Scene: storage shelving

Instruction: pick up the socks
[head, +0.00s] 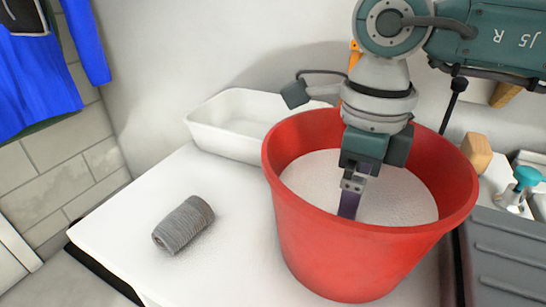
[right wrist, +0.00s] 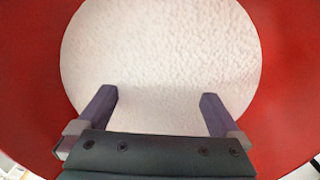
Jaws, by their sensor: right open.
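A grey rolled, ribbed bundle that looks like the socks (head: 183,225) lies on the white tabletop (head: 130,218), left of the red bucket (head: 330,245). My right gripper (head: 349,205) points down inside the bucket, to the right of the socks and apart from them. In the right wrist view its two purple fingers (right wrist: 160,108) are spread with nothing between them. The pale textured bottom of the bucket (right wrist: 165,50) shows beyond the fingertips. The socks are not in the right wrist view. My left gripper is not in view.
A white tray (head: 222,145) stands behind the bucket against the wall. Blue clothing (head: 40,75) hangs at the upper left. A wooden block (head: 477,153) and a teal-topped item (head: 527,177) are at the right. The tabletop around the socks is clear.

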